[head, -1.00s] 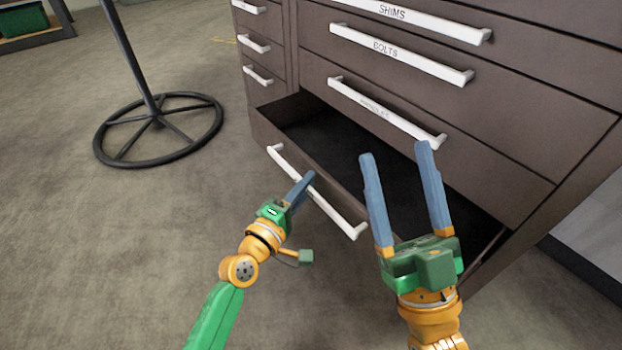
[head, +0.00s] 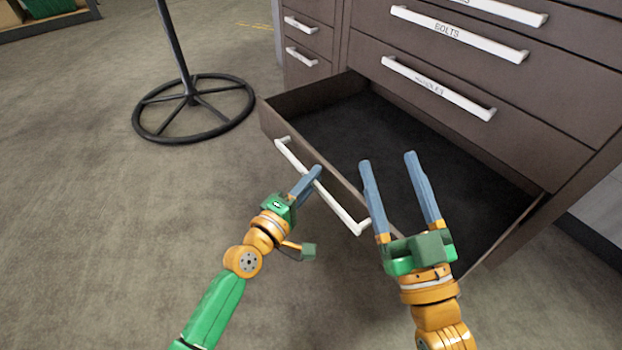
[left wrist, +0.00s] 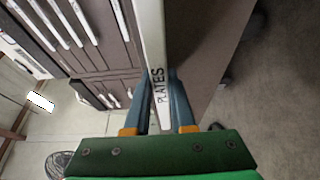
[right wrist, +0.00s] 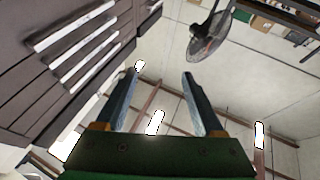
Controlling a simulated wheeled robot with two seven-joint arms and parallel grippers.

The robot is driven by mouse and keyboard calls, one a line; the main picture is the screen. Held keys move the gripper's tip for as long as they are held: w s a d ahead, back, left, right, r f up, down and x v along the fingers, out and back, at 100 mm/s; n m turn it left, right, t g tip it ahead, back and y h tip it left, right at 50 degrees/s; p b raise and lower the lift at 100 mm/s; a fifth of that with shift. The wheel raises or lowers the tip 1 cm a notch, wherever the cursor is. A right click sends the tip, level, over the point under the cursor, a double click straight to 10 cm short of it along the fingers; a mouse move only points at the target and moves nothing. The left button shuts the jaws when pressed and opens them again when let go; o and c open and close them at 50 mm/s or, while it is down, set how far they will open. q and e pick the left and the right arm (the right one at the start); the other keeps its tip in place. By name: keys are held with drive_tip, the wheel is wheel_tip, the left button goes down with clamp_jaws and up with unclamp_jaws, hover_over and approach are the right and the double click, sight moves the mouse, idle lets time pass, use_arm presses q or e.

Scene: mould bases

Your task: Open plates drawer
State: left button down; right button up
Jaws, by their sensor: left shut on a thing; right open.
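The plates drawer (head: 420,150) is the bottom drawer of a dark brown cabinet. It stands well out from the cabinet front, and its dark inside looks empty. Its white bar handle (head: 340,211) runs along the front; the label PLATES shows on the handle (left wrist: 155,40) in the left wrist view. My left gripper (head: 314,174) is shut on this handle near its middle, with one finger on each side in the left wrist view. My right gripper (head: 388,158) is open and empty, and appears over the open drawer in the head view.
Closed drawers with white handles, one labelled BOLTS (head: 460,35), sit above the open drawer. A black round stand base (head: 194,108) is on the floor at the left. The floor (head: 120,230) left of the drawer is clear. A fan (right wrist: 210,35) shows in the right wrist view.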

use_arm(q)
drive_tip(key=c, duration=0.8)
unclamp_jaws()
drive_tip(key=shift+o, duration=0.2)
drive_tip(key=shift+s, duration=0.1)
drive_tip(key=p+v, duration=0.1)
drive_tip(key=v, duration=0.6)
use_arm(e)
drive_tip(key=f+g, duration=0.1)
drive_tip(key=f, duration=0.1)
drive_tip(key=w+f+g+h, duration=0.1)
drive_tip(key=f+g, duration=0.1)
drive_tip(key=f, duration=0.1)
drive_tip(key=f+g+h, duration=0.1)
drive_tip(key=f, duration=0.1)
drive_tip(key=shift+w+d+f+m, duration=0.25)
drive_tip(key=shift+d+f+m, duration=0.05)
drive_tip(key=shift+d+f, duration=0.1)
